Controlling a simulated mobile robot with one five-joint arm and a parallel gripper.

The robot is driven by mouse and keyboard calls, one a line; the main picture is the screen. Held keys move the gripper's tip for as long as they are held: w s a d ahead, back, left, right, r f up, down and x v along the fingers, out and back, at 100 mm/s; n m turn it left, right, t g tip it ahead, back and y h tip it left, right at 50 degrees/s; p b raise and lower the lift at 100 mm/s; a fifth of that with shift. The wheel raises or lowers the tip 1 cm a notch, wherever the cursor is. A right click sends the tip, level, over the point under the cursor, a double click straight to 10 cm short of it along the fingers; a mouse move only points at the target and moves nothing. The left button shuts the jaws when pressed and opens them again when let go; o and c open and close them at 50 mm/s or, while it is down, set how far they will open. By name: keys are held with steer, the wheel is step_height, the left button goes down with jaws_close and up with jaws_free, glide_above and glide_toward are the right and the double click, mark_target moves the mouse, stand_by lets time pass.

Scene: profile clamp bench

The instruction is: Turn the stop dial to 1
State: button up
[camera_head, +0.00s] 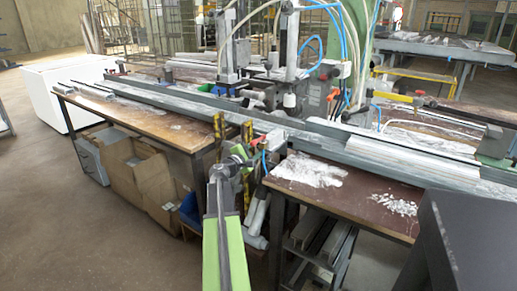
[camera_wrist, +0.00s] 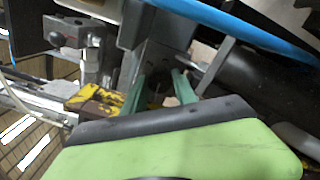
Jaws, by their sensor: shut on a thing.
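My gripper (camera_wrist: 160,82) shows in the wrist view as two green fingers, one each side of a small dark part (camera_wrist: 158,92) at the machine. The fingers are shut on this part, which appears to be the stop dial. Its face, numbers and pointer cannot be read. In the head view my arm reaches up from the bottom middle to the front of the clamp bench. The gripper's end and the dial are too small and cluttered to make out there.
A long grey profile rail (camera_head: 235,118) runs across the bench. Yellow parts (camera_wrist: 95,98) and a grey clamp block (camera_wrist: 75,32) sit left of the fingers. A blue hose (camera_wrist: 230,28) passes above them. Cardboard boxes (camera_head: 155,185) stand under the left table.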

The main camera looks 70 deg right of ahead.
jaws_close()
steer(key=shift+s, duration=0.1)
steer(key=shift+m, duration=0.3)
steer(key=m, duration=1.1)
steer(key=shift+a, duration=0.1)
steer(key=shift+m, duration=0.3)
